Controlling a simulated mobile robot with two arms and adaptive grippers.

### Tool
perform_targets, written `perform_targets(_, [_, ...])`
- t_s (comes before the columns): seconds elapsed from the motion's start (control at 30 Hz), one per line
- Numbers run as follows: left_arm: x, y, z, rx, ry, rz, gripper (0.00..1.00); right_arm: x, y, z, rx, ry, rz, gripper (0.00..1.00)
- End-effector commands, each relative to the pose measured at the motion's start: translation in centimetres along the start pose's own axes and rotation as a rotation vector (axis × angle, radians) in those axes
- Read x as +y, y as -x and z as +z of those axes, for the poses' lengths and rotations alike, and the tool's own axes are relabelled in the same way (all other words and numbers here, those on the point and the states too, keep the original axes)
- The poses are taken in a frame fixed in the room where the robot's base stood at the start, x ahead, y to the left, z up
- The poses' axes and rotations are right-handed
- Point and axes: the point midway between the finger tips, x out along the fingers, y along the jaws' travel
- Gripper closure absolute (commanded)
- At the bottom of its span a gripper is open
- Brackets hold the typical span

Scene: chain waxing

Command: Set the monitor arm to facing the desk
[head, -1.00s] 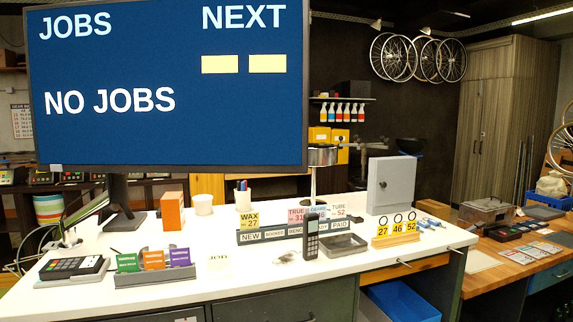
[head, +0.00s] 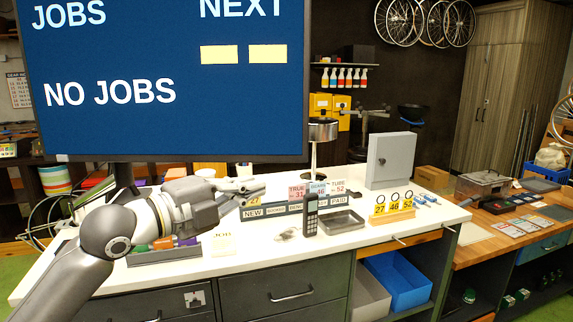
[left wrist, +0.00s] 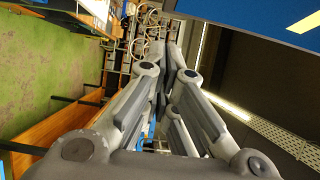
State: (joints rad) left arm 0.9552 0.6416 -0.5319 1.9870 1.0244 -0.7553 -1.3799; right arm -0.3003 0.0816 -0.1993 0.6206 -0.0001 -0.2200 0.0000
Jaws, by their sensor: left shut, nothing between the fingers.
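The monitor (head: 165,85) is a large blue screen reading "JOBS", "NEXT" and "NO JOBS", and it fills the upper left of the head view. Its arm is mostly hidden behind the screen and my left arm. My left gripper (head: 256,187) is in front of and below the screen's lower edge, over the white desk (head: 330,255), pointing right. It is shut and empty, apart from the screen in the head view. In the left wrist view its fingers (left wrist: 168,50) meet at the tips, and a blue corner of the screen (left wrist: 300,25) shows upper right. My right gripper is out of view.
A black handset (head: 311,215) stands near the desk's front, with a label rack (head: 270,211) behind it. A grey box (head: 390,160) and number tags (head: 393,209) are to the right. A wooden bench (head: 500,230) adjoins the desk. Blue bin (head: 398,280) below.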

Motion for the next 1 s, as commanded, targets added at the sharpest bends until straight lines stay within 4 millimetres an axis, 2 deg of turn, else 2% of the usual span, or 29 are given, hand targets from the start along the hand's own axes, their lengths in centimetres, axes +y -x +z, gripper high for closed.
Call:
perform_targets(0.23, [0.0, -0.1, 0.1, -0.001, 0.003, -0.001, 1.0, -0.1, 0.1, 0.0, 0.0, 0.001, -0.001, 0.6])
perform_targets(0.37, [-0.2, -0.9, 0.1, -0.001, 0.004, -0.002, 1.0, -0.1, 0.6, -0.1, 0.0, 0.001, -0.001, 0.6])
perform_targets(0.47, [-0.3, -2.3, 0.0, 0.001, 0.008, -0.001, 1.0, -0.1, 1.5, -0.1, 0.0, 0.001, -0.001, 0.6])
perform_targets(0.87, [-0.5, -10.1, 0.0, -0.001, 0.009, 0.0, 1.0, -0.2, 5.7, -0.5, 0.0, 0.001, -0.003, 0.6])
perform_targets(1.0, [-0.3, -11.3, 1.4, -0.004, 0.007, 0.002, 1.0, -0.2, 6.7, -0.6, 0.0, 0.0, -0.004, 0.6])
